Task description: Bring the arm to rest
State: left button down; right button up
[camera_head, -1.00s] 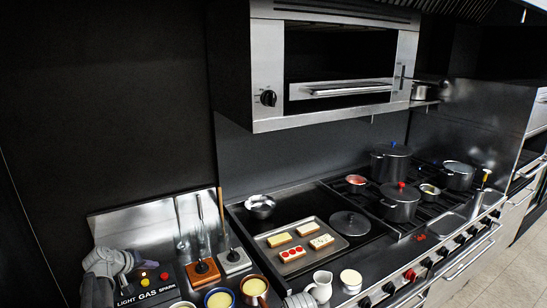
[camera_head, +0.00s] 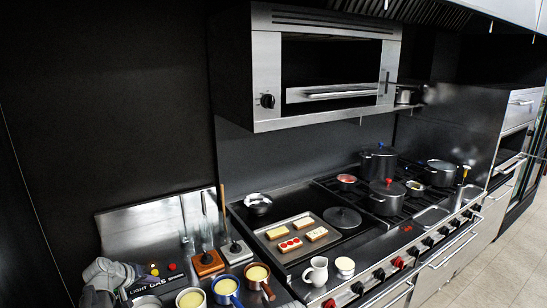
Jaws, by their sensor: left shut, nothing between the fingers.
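My left arm comes in at the lower left, and its gripper (camera_head: 112,272) is beside the left edge of the control box (camera_head: 155,279) marked "LIGHT GAS". The gripper is shut and holds nothing. Its lower part is cut off or hard to make out. The box has red and yellow buttons on top. My right gripper is not in view.
Cups of yellow liquid, including a blue one (camera_head: 226,289), stand right of the box. A tray (camera_head: 327,246) with several food pieces lies on the griddle. A white jug (camera_head: 316,271) stands at the front edge. Pots (camera_head: 384,200) stand on the burners.

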pick_arm(q)
jog(key=s+d+g, duration=0.1)
jog(key=d, duration=0.3)
jog(key=s+d+f+m, duration=0.1)
jog(key=d, duration=0.3)
jog(key=s+d+f+m+g, duration=0.1)
jog(key=s+d, duration=0.1)
jog(key=d, duration=0.2)
jog(key=shift+d+f+g, duration=0.2)
jog(key=shift+g, duration=0.1)
jog(key=s+d, duration=0.1)
jog(key=d, duration=0.1)
jog(key=s+d+f+m+g, duration=0.1)
jog(key=s+d, duration=0.1)
jog(key=d, duration=0.1)
jog(key=s+d+m+g, duration=0.1)
jog(key=s+d, duration=0.1)
jog(key=d, duration=0.1)
jog(key=shift+d+f, duration=0.25)
jog(key=shift+f, duration=0.05)
jog(key=s+d+m+g+y, duration=0.2)
jog(key=s+d, duration=0.4)
jog(key=s, duration=0.2)
jog(key=s+d+f+m+g+y, duration=0.1)
jog(key=s+d+m+y, duration=0.1)
jog(key=s+d, duration=0.4)
jog(key=s, duration=0.3)
jog(key=shift+f+m+g, duration=0.25)
jog(key=shift+m+g, duration=0.05)
jog(key=shift+g, duration=0.1)
